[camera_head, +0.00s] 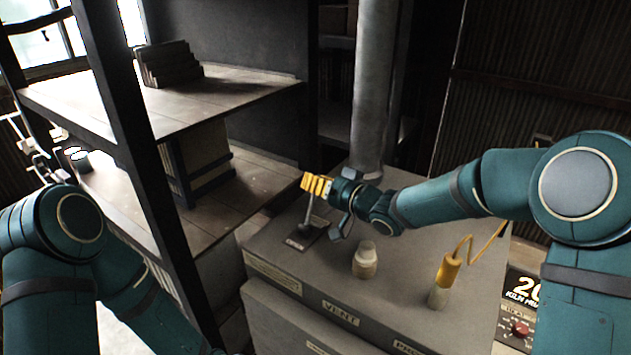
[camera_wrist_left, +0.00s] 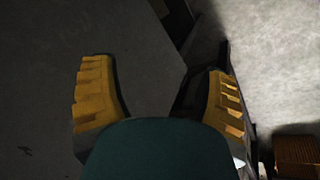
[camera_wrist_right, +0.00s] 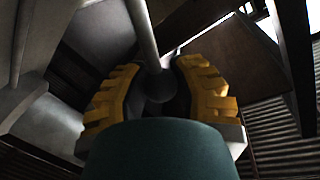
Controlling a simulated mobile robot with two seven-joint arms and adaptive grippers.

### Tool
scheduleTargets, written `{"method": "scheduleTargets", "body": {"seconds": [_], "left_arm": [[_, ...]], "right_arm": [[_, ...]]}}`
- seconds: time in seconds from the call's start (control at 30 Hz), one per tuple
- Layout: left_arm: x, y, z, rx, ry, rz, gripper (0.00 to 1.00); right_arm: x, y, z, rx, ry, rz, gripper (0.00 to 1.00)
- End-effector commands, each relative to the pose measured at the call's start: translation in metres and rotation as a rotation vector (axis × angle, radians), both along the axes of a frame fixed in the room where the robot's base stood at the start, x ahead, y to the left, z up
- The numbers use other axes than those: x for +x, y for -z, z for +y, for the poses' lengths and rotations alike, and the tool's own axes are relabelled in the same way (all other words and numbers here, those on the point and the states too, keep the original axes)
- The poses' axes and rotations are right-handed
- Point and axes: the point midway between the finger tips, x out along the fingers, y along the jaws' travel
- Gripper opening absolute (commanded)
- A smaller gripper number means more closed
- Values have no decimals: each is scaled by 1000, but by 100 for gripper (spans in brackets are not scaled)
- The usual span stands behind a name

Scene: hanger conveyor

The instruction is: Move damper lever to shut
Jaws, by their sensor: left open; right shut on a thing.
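The damper lever (camera_head: 308,217) is a thin metal rod rising from a small labelled plate (camera_head: 300,240) on top of the grey cabinet (camera_head: 285,255). My right gripper (camera_head: 316,185) is at the lever's upper end. In the right wrist view the rod (camera_wrist_right: 143,35) ends in a dark round knob (camera_wrist_right: 159,86), and the yellow fingers are shut on it from both sides. The writing on the plate is too small to read. My left gripper shows only in the left wrist view (camera_wrist_left: 160,95), open and empty above a grey floor.
A vertical pipe (camera_head: 372,90) rises from the cabinet behind my right gripper. A pale jar-like object (camera_head: 365,260) and a yellow-topped cylinder with a coiled cord (camera_head: 440,285) stand on the cabinet. A dark-framed shelf (camera_head: 230,95) stands to the left.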

Motion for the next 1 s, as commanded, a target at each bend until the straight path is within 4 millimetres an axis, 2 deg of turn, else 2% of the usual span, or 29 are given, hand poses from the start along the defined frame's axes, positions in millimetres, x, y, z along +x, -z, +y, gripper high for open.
{"method": "scheduleTargets", "body": {"seconds": [0.27,0.3,0.37,0.4,0.77,0.87,1.0], "left_arm": [[0,0,0,0,0,0,74],[0,0,0,0,0,0,74],[0,0,0,0,0,0,74],[0,0,0,0,0,0,74],[0,0,0,0,0,-1,74],[0,0,0,0,0,-1,74],[0,0,0,0,0,0,74]], "right_arm": [[1,2,-3,-5,5,3,0],[0,2,-3,-5,5,3,38],[0,2,-3,-4,4,2,59],[0,2,-2,-4,4,2,63],[0,-4,-1,-2,2,0,63],[0,-15,-2,-3,2,-3,63],[0,-41,-2,-2,2,-5,63]]}}
